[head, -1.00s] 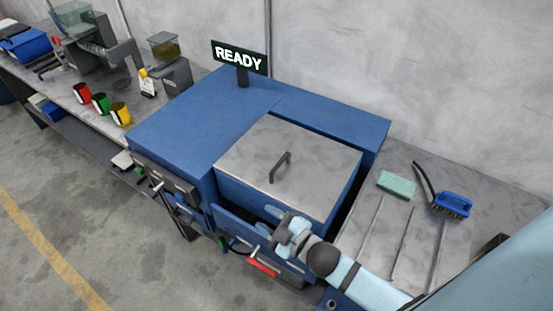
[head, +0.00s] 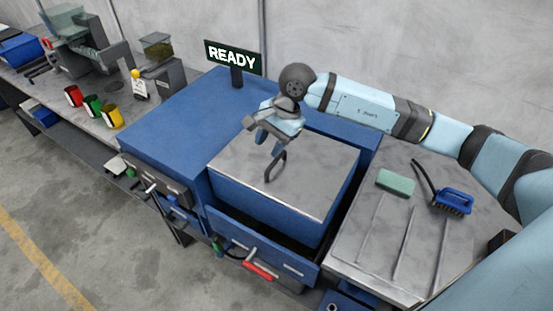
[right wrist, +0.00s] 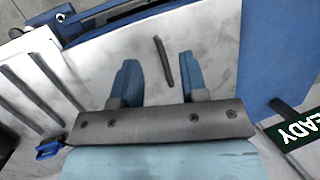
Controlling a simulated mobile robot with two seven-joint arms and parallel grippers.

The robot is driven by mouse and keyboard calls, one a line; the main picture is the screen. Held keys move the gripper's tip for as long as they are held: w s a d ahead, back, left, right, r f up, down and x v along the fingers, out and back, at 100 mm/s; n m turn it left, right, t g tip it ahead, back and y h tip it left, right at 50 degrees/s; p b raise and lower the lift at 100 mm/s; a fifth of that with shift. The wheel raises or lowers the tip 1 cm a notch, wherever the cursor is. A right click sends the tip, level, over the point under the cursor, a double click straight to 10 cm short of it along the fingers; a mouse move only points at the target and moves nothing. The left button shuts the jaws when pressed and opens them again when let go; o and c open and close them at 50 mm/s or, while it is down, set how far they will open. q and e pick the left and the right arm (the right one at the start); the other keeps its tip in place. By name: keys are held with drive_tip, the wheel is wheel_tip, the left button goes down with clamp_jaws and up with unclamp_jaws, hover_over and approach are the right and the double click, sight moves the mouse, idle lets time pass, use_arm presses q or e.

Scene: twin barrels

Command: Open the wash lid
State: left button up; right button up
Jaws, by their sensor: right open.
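The wash lid (head: 310,165) is a flat grey metal plate on top of the blue washer box, and it lies closed. Its dark bar handle (head: 274,168) stands on the lid's left part in the head view. My right gripper (head: 268,144) is open above the lid, its pale blue fingers pointing down just behind the handle. In the right wrist view the handle (right wrist: 163,62) shows between the two spread fingers (right wrist: 158,70); it does not look gripped. Whether a finger touches it I cannot tell. My left gripper is not in view.
A READY sign (head: 233,57) stands on the blue housing behind the lid. At right, a grooved draining board (head: 378,245) holds a green sponge (head: 395,182) and a blue brush (head: 453,202). A red-handled lever (head: 258,270) is at the front. Coloured cups stand at left.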

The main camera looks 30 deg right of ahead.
sight(275, 160)
drive_tip(key=w+d+r+n+t+h, duration=0.1)
drive_tip(key=w+d+r+h, duration=0.15)
drive_tip(key=d, duration=0.35)
drive_tip(key=x, duration=0.4)
drive_tip(key=p+x, duration=0.1)
drive_tip(key=x, duration=0.4)
drive_tip(key=p+x, duration=0.1)
drive_tip(key=x, duration=0.4)
drive_tip(key=shift+s, duration=0.25)
clamp_jaws()
